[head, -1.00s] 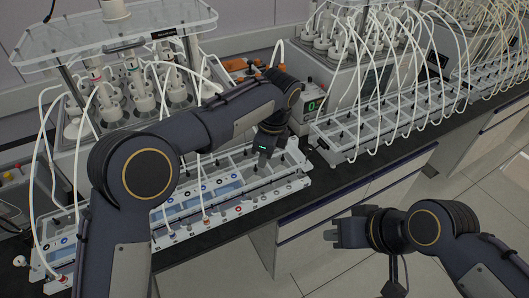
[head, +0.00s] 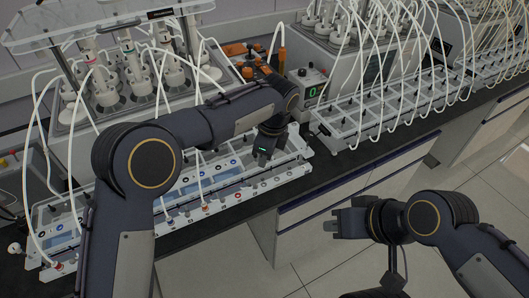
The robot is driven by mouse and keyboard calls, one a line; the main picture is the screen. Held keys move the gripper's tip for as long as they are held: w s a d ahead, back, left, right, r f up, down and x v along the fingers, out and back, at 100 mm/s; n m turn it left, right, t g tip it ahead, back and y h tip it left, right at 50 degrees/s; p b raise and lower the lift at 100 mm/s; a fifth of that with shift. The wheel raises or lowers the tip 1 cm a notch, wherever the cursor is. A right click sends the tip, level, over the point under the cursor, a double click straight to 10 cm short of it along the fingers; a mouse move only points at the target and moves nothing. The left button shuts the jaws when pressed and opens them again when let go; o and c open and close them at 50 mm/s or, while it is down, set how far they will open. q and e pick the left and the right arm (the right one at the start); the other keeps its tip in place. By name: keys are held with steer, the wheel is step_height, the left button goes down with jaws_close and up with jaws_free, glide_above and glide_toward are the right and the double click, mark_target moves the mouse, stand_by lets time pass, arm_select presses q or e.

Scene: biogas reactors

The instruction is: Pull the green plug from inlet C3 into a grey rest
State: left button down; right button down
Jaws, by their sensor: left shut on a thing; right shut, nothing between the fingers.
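The long white inlet rack (head: 285,171) lies along the front of the bench, with a row of small coloured ports on its near side. My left gripper (head: 262,158) points down over the rack's right part. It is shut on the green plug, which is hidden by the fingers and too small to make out. Inlet C3 and its label cannot be read. Grey rests cannot be told apart from the rack's other fittings. My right gripper (head: 336,222) is shut and empty, out in front of the bench, away from the rack.
Reactor bottles (head: 135,75) with white tubes stand behind the rack, under a clear plate. A control box with a green display (head: 309,88) stands behind right. A second tubed rack (head: 345,132) lies to the right. A dark bench strip separates the racks. Open floor lies in front.

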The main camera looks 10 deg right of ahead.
arm_select(q)
steer(key=shift+f+b, duration=1.55)
steer(key=shift+f, duration=1.9)
steer(key=shift+f, duration=0.5)
steer(key=shift+f, duration=0.65)
stand_by(0.3)
steer(key=c, duration=1.3)
jaws_free()
steer(key=shift+c, duration=0.2)
step_height(320, 180, up, 8)
steer(key=d+b, duration=0.1)
steer(key=shift+s, duration=0.35)
